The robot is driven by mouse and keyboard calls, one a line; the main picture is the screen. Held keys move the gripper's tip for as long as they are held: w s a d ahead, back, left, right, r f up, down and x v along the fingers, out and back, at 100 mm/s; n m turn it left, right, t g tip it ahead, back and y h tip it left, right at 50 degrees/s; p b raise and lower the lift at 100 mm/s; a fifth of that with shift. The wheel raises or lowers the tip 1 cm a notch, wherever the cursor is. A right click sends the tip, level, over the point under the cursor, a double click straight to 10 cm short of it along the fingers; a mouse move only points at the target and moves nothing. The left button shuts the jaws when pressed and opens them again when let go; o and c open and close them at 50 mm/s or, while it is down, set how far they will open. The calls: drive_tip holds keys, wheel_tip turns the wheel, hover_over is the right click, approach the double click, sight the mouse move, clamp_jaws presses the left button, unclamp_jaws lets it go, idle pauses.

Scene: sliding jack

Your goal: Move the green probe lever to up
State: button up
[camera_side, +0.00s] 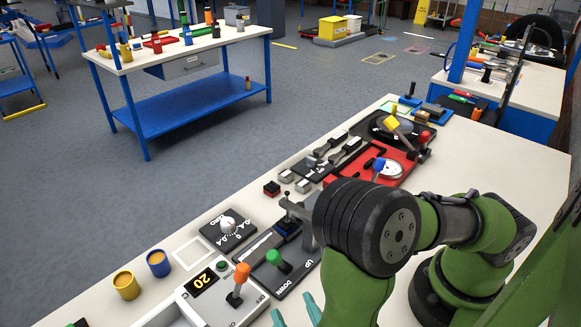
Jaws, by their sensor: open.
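The green probe lever (274,257) has a green knob on a dark stalk. It stands on a black plate (282,287) lettered UP and DOWN, and the knob leans toward the upper left of the picture. I cannot tell for certain which label it is set to. My gripper (295,311) shows only as two teal fingertips at the bottom edge. They are spread apart with nothing seen between them, below and apart from the green lever. The rest of my gripper is hidden behind my arm or cut off by the frame.
An orange-knobbed lever (241,272) stands on a grey box with a display reading 20, left of the green lever. A black dial (228,226) and a grey jack-like device (300,212) stand close behind. Yellow (126,286) and blue (159,264) cups sit farther left.

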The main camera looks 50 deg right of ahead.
sight(280, 261)
drive_tip(key=x, duration=1.4)
drive_tip(key=shift+w+d, duration=0.25)
clamp_jaws()
